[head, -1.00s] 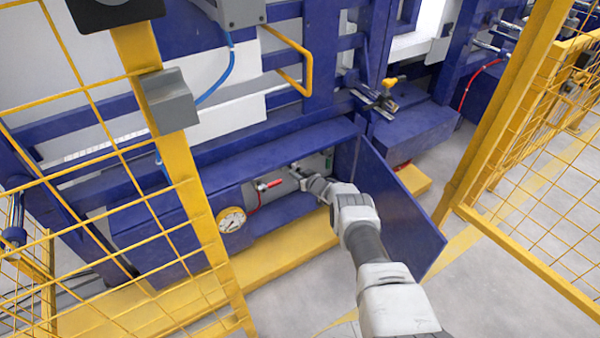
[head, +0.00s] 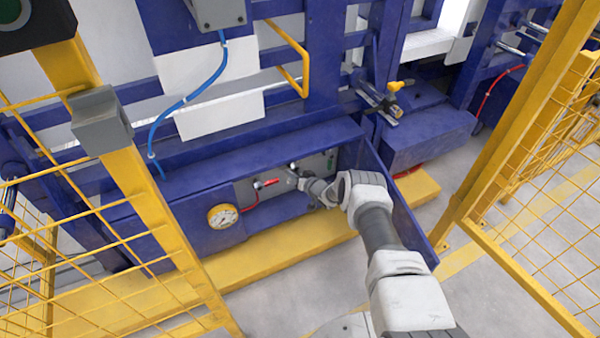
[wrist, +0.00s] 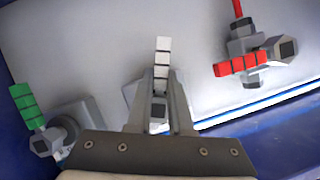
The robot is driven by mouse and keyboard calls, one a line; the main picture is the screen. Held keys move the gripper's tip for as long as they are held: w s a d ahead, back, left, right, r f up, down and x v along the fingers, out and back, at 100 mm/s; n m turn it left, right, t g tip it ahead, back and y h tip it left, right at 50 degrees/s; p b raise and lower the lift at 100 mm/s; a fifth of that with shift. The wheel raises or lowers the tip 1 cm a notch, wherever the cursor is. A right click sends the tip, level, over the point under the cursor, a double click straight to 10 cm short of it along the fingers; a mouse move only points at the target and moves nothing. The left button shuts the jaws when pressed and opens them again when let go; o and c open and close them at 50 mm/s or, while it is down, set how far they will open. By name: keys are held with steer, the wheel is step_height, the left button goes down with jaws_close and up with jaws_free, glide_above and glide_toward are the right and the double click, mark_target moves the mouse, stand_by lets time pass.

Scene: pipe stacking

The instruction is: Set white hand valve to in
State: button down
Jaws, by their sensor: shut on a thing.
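The white hand valve (wrist: 162,55) is in the middle of the wrist view, on a light grey panel. Its white banded lever points up in the picture, and its grey body is partly hidden behind my fingers. My gripper (wrist: 161,88) is shut on the lever, with a finger on each side and the lever's end showing beyond them. In the head view my gripper (head: 297,174) reaches into the open blue cabinet; the white valve is too small to make out there.
A red-handled valve (wrist: 240,64) and a green-handled valve (wrist: 28,107) flank the white one. The open blue door (head: 402,215) stands close to the right of my arm. Yellow mesh fences (head: 530,250) stand on both sides.

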steer(key=shift+w+a+r+m+y+b, duration=0.1)
steer(key=shift+w+r+m+y+b, duration=0.2)
steer(key=shift+r+m+b, duration=0.15)
steer(key=shift+s+a+r+m+y, duration=0.1)
steer(key=shift+a+r+m+y, duration=0.1)
steer(key=shift+m+y, duration=0.4)
steer(key=shift+m, duration=0.25)
steer(key=c, duration=0.8)
jaws_free()
steer(key=shift+s+f, duration=0.1)
steer(key=shift+f, duration=0.05)
steer(key=shift+s+d, duration=0.1)
steer(key=p+v, duration=0.7)
steer(key=v, duration=1)
steer(key=shift+s+r, duration=0.1)
steer(key=shift+r, duration=0.1)
